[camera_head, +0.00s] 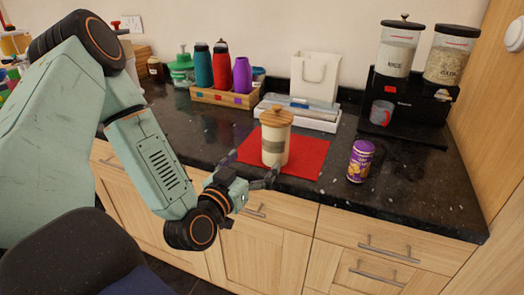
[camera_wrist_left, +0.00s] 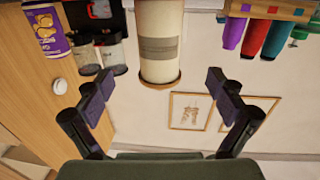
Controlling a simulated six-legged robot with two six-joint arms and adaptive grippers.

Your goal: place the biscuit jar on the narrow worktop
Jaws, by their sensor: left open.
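The biscuit jar (camera_head: 275,145), a cream cylinder with a grey band and a wooden knobbed lid, stands upright on a red mat on the dark speckled worktop (camera_head: 333,201). My left gripper (camera_head: 252,174) is open and empty at the worktop's front edge, just in front of the jar. In the left wrist view, which is upside down, the jar (camera_wrist_left: 160,25) appears ahead, between the lines of the two spread fingers (camera_wrist_left: 160,98). I see no contact with it. My right gripper is not in view.
A purple can (camera_head: 361,162) stands right of the red mat (camera_head: 308,157). Behind are a white tray (camera_head: 300,120), a paper bag (camera_head: 314,77) and a wooden crate (camera_head: 226,98) of bottles. A black dispenser stand (camera_head: 405,125) is back right.

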